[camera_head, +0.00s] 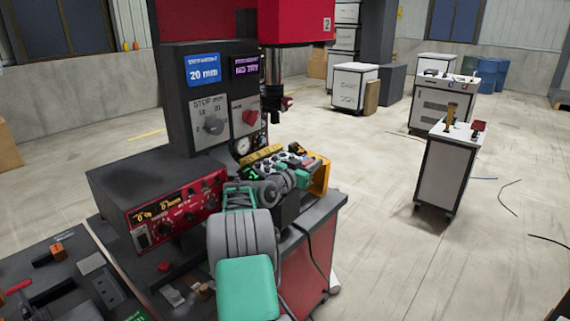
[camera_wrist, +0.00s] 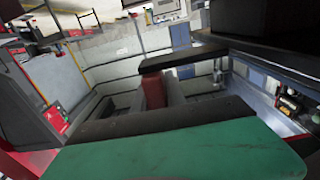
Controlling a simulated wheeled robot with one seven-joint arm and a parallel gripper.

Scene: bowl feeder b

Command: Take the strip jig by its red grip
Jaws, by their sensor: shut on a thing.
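In the wrist view my gripper (camera_wrist: 155,95) is shut on an upright red grip (camera_wrist: 155,88), with a pale finger on either side of it. A flat black bar (camera_wrist: 185,58) lies across the far end of the grip and seems to belong to the strip jig. The lower part of the grip is hidden behind my dark gripper body and green cover. In the head view my arm reaches to the front of the red and black press (camera_head: 205,110), and my own links hide the jig and the fingertips there.
A yellow-orange part (camera_head: 320,177) and several small parts crowd the press table beside my wrist. A red control box (camera_head: 175,210) stands to the left. A white cabinet (camera_head: 447,170) stands apart at right, with clear floor between.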

